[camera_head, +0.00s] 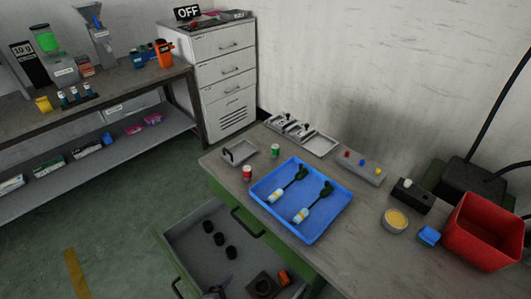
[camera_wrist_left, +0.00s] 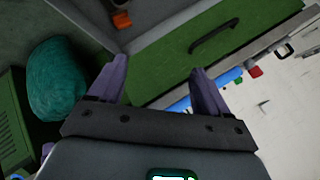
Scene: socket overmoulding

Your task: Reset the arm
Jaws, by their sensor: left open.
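My left gripper (camera_wrist_left: 158,85) is open and empty in the left wrist view, its two purple fingers spread apart. Its fingertips lie over the green drawer front in that view; I cannot tell the distance. My right gripper is in neither view. A blue tray (camera_head: 318,228) on the workbench holds two dark-handled tools with pale ends (camera_head: 277,196) (camera_head: 301,215).
The open drawer holds several black round parts (camera_head: 220,239) and an orange piece (camera_head: 284,277). A teal bag-like object (camera_wrist_left: 56,78) lies left in the wrist view.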

